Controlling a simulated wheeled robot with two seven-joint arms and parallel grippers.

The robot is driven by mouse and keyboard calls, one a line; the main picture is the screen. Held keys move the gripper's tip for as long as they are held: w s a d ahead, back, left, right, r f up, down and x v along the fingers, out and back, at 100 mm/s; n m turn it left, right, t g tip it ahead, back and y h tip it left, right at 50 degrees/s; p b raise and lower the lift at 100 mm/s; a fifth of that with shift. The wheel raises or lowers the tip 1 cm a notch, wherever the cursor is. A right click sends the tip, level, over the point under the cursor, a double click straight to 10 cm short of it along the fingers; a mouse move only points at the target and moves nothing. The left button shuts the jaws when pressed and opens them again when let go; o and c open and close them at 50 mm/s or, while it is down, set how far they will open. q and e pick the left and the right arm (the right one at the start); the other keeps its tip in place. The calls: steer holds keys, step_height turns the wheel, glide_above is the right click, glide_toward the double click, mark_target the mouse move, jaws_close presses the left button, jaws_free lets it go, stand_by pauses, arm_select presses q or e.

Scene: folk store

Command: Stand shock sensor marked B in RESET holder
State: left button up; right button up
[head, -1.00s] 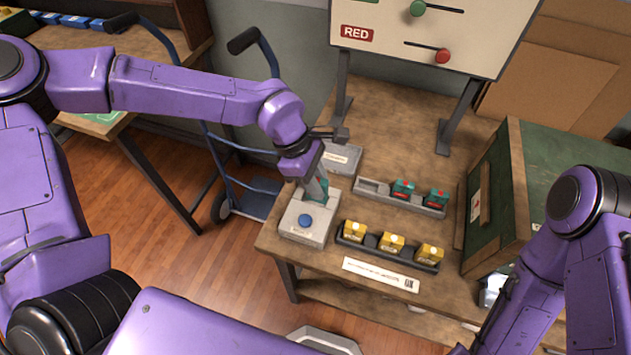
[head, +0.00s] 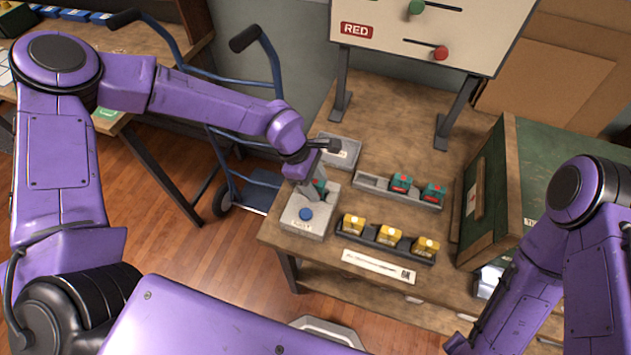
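A teal sensor with a red face (head: 321,184) is at the back of the grey holder with a blue button (head: 292,216) on the table's left front. The holder's front label is too small to read. My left gripper (head: 314,187) is at this sensor, its grey fingers hiding part of it. Whether the fingers grip it or stand apart, and whether it is fully seated, I cannot tell. Two more teal sensors (head: 401,183) (head: 433,193) stand in a grey rack (head: 371,184), whose left slot is empty. No letter is legible. My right gripper is out of view.
Several yellow blocks (head: 390,240) stand in a dark tray (head: 372,244) right of the holder. A grey labelled box (head: 345,149) lies behind it. A white strip (head: 378,266) lies in front. A green crate (head: 510,185) bounds the right; a panel stand (head: 457,115) is behind.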

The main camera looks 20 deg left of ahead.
arm_select(q)
steer(key=shift+r, duration=0.25)
steer(key=shift+w+a+r, duration=0.1)
steer(key=shift+a+r, duration=0.1)
steer(key=shift+r, duration=0.15)
steer(key=b+v, duration=0.2)
steer(key=v, duration=0.9)
steer(key=shift+r, duration=0.1)
stand_by(1.1)
